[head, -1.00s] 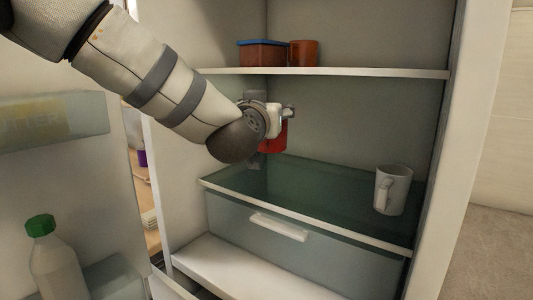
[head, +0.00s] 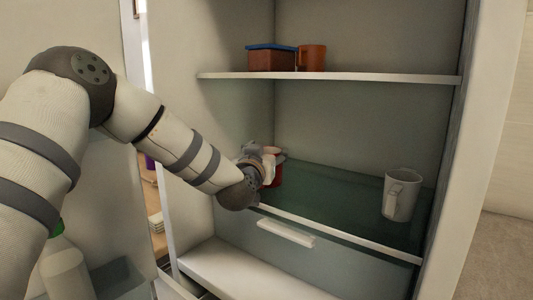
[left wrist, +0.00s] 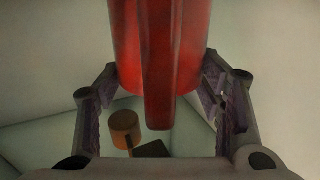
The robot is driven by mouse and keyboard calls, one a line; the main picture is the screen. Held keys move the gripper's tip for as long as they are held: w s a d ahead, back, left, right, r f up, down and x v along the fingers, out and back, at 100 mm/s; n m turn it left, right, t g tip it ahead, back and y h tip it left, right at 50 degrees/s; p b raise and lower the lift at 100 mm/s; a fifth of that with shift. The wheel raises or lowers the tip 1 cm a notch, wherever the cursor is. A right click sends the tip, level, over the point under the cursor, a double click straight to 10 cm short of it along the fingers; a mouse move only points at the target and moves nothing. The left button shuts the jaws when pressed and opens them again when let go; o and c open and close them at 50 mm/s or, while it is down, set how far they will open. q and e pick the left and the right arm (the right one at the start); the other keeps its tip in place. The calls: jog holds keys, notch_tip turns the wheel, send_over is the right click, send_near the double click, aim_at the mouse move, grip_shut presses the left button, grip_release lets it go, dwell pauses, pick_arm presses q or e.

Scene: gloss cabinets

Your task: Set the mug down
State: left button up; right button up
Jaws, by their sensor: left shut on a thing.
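A red mug (head: 278,172) is at the left part of the fridge's glass shelf (head: 335,187), partly hidden behind my left gripper (head: 268,167). In the left wrist view the red mug (left wrist: 190,45) fills the top middle, with its handle (left wrist: 160,75) pointing at the camera between my fingers (left wrist: 160,95). My left gripper is shut on the red mug. The mug looks upright and close to the glass; I cannot tell whether its base touches. My right gripper is not in view.
A white mug (head: 402,195) stands on the right of the glass shelf, with clear glass between it and the red mug. The upper shelf (head: 340,78) holds a brown box with a blue lid (head: 271,58) and an orange-brown mug (head: 312,57). A drawer (head: 300,250) lies below.

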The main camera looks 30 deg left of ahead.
pick_arm(q)
jog(key=o, duration=1.5)
jog(key=shift+o, duration=0.2)
jog(key=shift+r, duration=0.1)
jog(key=v, duration=1.2)
